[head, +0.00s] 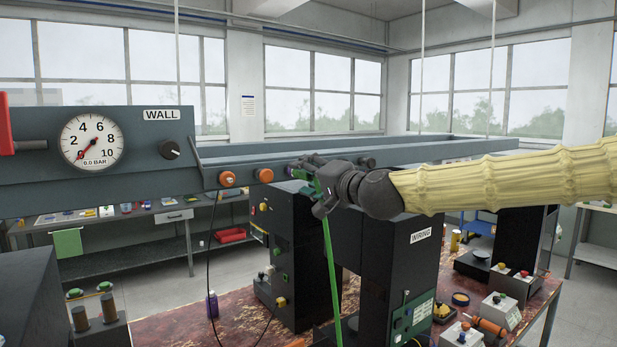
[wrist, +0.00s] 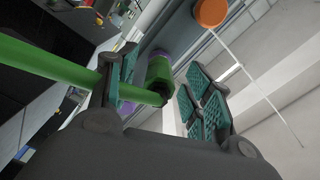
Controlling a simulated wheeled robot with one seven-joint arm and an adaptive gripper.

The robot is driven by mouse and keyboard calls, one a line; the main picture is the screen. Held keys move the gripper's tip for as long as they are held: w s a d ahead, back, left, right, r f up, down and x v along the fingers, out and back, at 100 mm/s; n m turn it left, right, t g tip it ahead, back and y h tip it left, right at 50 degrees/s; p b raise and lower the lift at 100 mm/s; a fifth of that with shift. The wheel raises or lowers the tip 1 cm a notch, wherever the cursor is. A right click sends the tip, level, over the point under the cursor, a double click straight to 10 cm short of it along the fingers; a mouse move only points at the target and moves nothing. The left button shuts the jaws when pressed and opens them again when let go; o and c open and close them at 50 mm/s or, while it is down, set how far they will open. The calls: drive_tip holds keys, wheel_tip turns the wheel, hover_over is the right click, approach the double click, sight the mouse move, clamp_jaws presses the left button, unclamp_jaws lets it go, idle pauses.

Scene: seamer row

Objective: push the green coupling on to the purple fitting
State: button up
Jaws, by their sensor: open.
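The green coupling (wrist: 158,74) is at the end of a green hose (wrist: 50,65) in the wrist view. The purple fitting (wrist: 160,54) shows just beyond it, on the grey beam. The coupling lines up closely with the fitting; I cannot tell how far it is on. My gripper (wrist: 163,88) is open, with one teal-padded finger on each side of the coupling's near end. No clear grip shows. In the head view my gripper (head: 312,183) is at the beam's front face, the purple fitting (head: 298,173) is partly hidden, and the green hose (head: 331,275) hangs down.
Orange caps (head: 227,179) (head: 264,175) sit on the beam left of my gripper. A gauge (head: 92,140) reading about zero is on the WALL panel (head: 140,122). Black housings (head: 402,265) stand below, on a worn red bench (head: 175,325).

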drive_tip(key=v, duration=1.2)
